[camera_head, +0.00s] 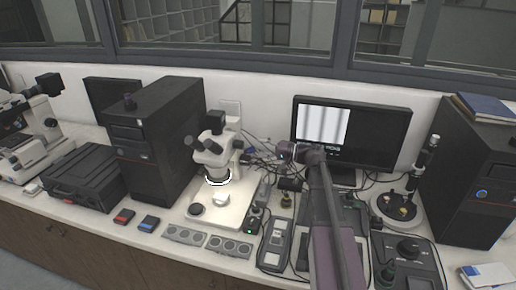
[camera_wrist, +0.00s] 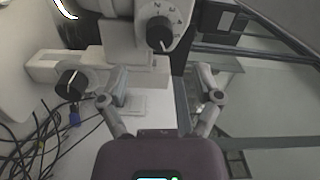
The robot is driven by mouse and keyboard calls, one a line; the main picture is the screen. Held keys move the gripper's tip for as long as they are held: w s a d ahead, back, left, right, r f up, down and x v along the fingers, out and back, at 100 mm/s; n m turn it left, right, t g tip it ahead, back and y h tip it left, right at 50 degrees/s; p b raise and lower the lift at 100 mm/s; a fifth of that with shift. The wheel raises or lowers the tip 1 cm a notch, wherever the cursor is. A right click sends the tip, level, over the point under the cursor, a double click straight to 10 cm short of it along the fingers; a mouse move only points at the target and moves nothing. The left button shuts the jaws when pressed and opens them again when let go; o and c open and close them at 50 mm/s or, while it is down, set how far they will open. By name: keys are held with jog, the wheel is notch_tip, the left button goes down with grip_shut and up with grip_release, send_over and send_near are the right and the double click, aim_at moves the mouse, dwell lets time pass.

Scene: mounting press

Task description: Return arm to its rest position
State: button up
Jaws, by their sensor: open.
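My gripper (camera_wrist: 160,98) is open in the wrist view, with its two fingers spread apart and nothing held between them. Past the fingertips is the white stand of the microscope, with a dark dial knob (camera_wrist: 161,33) and a second black knob (camera_wrist: 73,82). In the head view my arm reaches up from the lower right over the bench, and my gripper (camera_head: 287,149) is small there, in front of the monitor's lower left. The white stereo microscope (camera_head: 214,150) stands to its left on a pale base.
The monitor (camera_head: 352,130) stands behind my arm. A black computer tower (camera_head: 157,140) is at left and another (camera_head: 472,175) at right. Cables (camera_wrist: 38,140) lie beside the microscope. A round white stand (camera_head: 397,208) and small control boxes (camera_head: 274,243) crowd the bench.

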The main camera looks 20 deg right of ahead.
jog(key=shift+a, duration=0.1)
jog(key=s+a+f+n+g+h, duration=0.2)
jog(key=s+a+f+g+h, duration=0.25)
jog(key=s+f, duration=0.35)
jog(key=s+a+f+n+g+h, duration=0.1)
jog(key=s+a+f+g+h, duration=0.2)
jog(key=s+a+f+h, duration=0.4)
jog(key=shift+s+d+f+n+g+h, duration=0.2)
jog(key=shift+s+d+f+h, duration=0.65)
jog(key=shift+s, duration=0.5)
jog(key=shift+s+d+f+n+g+h, duration=0.2)
jog(key=shift+s+d+f+h, duration=0.35)
jog(key=shift+s+d, duration=0.7)
jog(key=shift+s+d+f+n+g+h, duration=0.1)
jog(key=shift+s+d+f+g+h, duration=0.15)
jog(key=shift+s+d+f+h, duration=0.85)
jog(key=shift+s+a+r+y, duration=0.25)
jog(key=shift+s+a+r, duration=0.05)
jog(key=shift+r, duration=0.25)
